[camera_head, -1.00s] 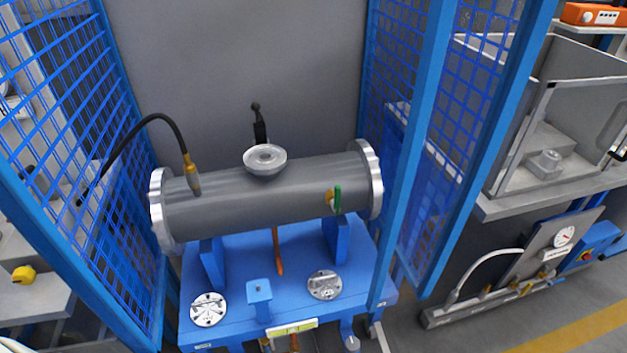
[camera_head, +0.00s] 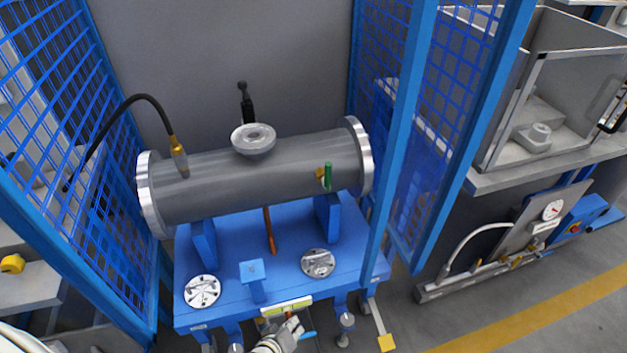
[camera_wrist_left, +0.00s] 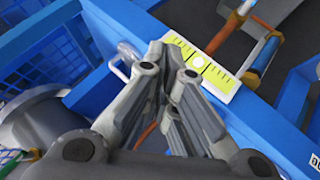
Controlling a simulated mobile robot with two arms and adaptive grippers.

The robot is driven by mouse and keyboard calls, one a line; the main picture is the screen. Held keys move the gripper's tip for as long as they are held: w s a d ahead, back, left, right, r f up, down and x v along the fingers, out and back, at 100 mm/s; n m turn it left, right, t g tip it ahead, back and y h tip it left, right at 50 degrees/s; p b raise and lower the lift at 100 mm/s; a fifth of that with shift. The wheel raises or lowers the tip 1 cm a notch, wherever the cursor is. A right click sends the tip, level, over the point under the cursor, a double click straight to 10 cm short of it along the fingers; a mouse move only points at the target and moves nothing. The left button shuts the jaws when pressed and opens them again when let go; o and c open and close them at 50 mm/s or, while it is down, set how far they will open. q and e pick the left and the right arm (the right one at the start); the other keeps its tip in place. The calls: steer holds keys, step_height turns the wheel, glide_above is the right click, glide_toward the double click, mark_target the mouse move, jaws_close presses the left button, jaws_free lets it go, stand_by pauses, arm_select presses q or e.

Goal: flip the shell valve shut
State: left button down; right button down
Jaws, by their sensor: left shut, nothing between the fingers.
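The shell (camera_head: 265,174) is a grey horizontal cylinder with flanged ends, resting on blue supports. Its valve has a green handle (camera_head: 328,175) on a brass body, on the right part of the shell's front side; the handle stands upright. My left gripper (camera_head: 294,323) is low at the front edge of the blue table, below and well apart from the valve. In the left wrist view its fingers (camera_wrist_left: 172,58) are closed together with nothing between them, near a yellow-green level. A bit of green shows at that view's lower left edge. My right gripper is not in view.
The blue table (camera_head: 285,262) carries two round flanges (camera_head: 203,291) and a small blue post (camera_head: 252,275). The yellow-green level (camera_head: 287,307) is at its front edge. Blue mesh panels (camera_head: 62,110) stand on both sides. A black hose (camera_head: 128,103) joins the shell's left top.

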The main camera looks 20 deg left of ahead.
arm_select(q)
steer(key=w+a+r+n+t, duration=0.1)
steer(key=w+r+n+t, duration=0.1)
steer(key=r, duration=0.8)
steer(key=w+a+r+n+t+y, duration=0.1)
steer(key=w+r+n, duration=0.4)
steer(key=r, duration=0.6)
steer(key=w+a+r+n+t, duration=0.3)
steer(key=w+r+t, duration=0.2)
steer(key=r, duration=0.6)
steer(key=shift+w+a+r+y, duration=0.2)
steer(key=shift+w+y, duration=0.2)
steer(key=shift+w, duration=0.35)
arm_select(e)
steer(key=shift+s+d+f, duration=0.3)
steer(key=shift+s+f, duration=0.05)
arm_select(q)
steer(key=shift+f, duration=0.1)
glide_toward(326, 174)
steer(key=w+a, duration=0.4)
steer(key=a, duration=0.1)
steer(key=w+d, duration=0.2)
steer(key=w, duration=0.1)
steer(key=shift+d+f, duration=0.1)
steer(key=shift+d, duration=0.1)
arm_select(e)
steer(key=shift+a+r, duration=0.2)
